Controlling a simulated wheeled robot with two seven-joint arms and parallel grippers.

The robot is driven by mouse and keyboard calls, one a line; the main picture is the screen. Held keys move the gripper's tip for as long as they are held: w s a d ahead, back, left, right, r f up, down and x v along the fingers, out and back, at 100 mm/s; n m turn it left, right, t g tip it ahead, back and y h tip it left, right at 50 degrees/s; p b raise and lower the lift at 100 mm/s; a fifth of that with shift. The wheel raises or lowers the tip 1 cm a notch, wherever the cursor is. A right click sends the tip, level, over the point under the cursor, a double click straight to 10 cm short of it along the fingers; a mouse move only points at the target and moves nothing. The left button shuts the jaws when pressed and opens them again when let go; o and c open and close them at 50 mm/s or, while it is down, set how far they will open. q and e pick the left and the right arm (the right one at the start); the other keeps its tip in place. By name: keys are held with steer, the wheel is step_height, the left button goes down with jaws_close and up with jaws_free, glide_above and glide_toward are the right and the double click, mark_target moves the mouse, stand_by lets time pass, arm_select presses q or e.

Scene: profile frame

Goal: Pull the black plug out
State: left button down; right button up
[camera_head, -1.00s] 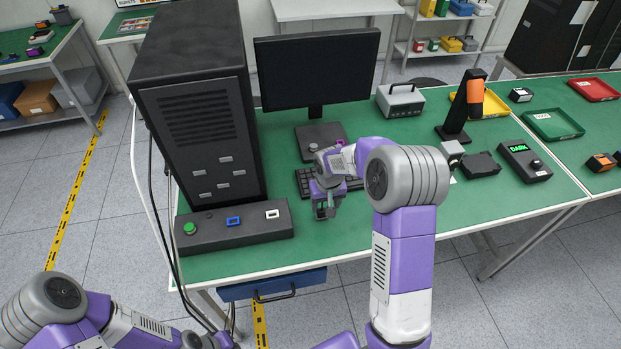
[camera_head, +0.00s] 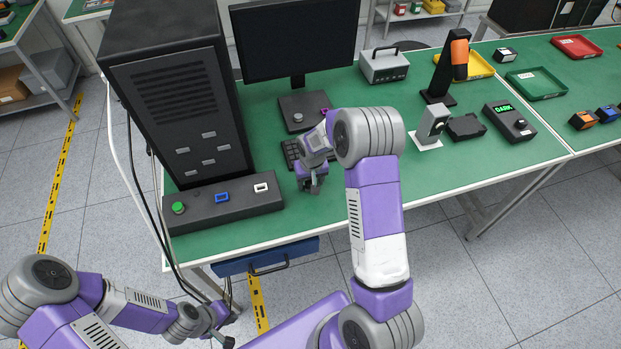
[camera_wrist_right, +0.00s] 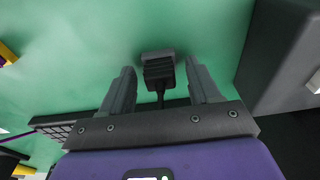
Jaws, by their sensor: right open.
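The black plug (camera_wrist_right: 158,74) shows in the right wrist view with its dark cable running toward my gripper's body. Its far end meets a small grey block (camera_wrist_right: 157,54). My right gripper (camera_wrist_right: 160,76) is open, with one finger on each side of the plug and visible gaps to both. In the head view my right gripper (camera_head: 312,186) is low over the green table, right of the long dark button box; it hides the plug there. My left gripper (camera_head: 226,338) is low at the bottom edge, in front of the table; its jaws are too small to read.
The button box (camera_head: 222,208) lies left of my right gripper, in front of a tall black cabinet (camera_head: 165,90). A keyboard (camera_head: 291,153) and a monitor (camera_head: 290,42) stand behind. A white-based device (camera_head: 433,125) stands to the right. The table's front right is clear.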

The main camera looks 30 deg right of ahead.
steer(key=shift+c, duration=0.2)
steer(key=c, duration=1)
steer(key=shift+r, duration=0.1)
steer(key=shift+r+p, duration=0.55)
steer(key=shift+r, duration=0.25)
steer(key=shift+r, duration=0.2)
steer(key=shift+r+p, duration=1)
steer(key=shift+r, duration=0.4)
steer(key=shift+r, duration=0.1)
